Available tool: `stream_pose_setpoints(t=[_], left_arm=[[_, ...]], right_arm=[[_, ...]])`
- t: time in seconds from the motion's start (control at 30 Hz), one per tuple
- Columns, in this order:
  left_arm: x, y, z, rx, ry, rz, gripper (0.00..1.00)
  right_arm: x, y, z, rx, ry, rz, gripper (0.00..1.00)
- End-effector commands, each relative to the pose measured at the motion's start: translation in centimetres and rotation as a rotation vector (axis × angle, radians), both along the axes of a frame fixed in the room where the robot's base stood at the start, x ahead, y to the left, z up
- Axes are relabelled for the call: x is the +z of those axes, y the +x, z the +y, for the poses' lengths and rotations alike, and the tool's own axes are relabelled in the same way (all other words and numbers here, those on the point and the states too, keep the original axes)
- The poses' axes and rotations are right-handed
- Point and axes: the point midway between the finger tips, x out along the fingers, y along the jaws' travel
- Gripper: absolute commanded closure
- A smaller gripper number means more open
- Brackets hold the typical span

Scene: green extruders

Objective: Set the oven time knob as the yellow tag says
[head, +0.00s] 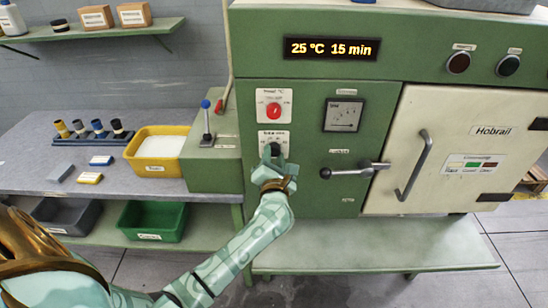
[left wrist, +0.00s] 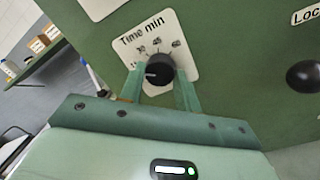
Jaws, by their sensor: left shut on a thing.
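The oven time knob (left wrist: 160,70) is a black round knob on a white plate marked "Time min" in the left wrist view. Its white pointer mark faces left, toward the low end of the scale. The oven display (head: 331,48) reads 25 °C 15 min. A small label with coloured patches (head: 470,164) is on the cream oven door; its text is too small to read. My right gripper is not in view.
A red temperature knob (head: 273,109) sits just above the time knob. A lever handle (head: 354,171) and the door handle (head: 413,165) stick out to the right. A blue-tipped lever (head: 206,122) and a yellow bin (head: 160,151) are to the left.

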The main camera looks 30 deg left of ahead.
Motion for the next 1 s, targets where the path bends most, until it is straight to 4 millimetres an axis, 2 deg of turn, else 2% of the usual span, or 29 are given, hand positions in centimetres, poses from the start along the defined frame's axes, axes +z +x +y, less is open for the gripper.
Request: stream_pose_setpoints(t=[0.1,0.13,0.2,0.5,0.63,0.77,1.0], left_arm=[[-0.3,-0.1,0.0,0.001,-0.005,0.005,0.9],[-0.3,-0.1,0.0,0.001,-0.005,0.005,0.64],[-0.3,-0.1,0.0,0.0,-0.004,0.005,0.45],[-0.1,-0.1,-0.1,0.0,-0.002,0.002,0.45],[-0.2,-1.1,-0.8,-0.002,-0.003,0.003,0.45],[-0.4,-3.5,-2.3,-0.001,-0.004,0.005,0.45],[-0.9,-9.1,-5.9,0.0,-0.005,0.006,0.45]], right_arm=[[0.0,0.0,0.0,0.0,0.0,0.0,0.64],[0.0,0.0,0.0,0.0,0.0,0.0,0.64],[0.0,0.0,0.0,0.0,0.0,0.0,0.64],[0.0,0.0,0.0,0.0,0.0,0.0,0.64],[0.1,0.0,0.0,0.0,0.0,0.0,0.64],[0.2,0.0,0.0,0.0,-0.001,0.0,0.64],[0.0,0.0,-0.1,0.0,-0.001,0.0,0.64]])
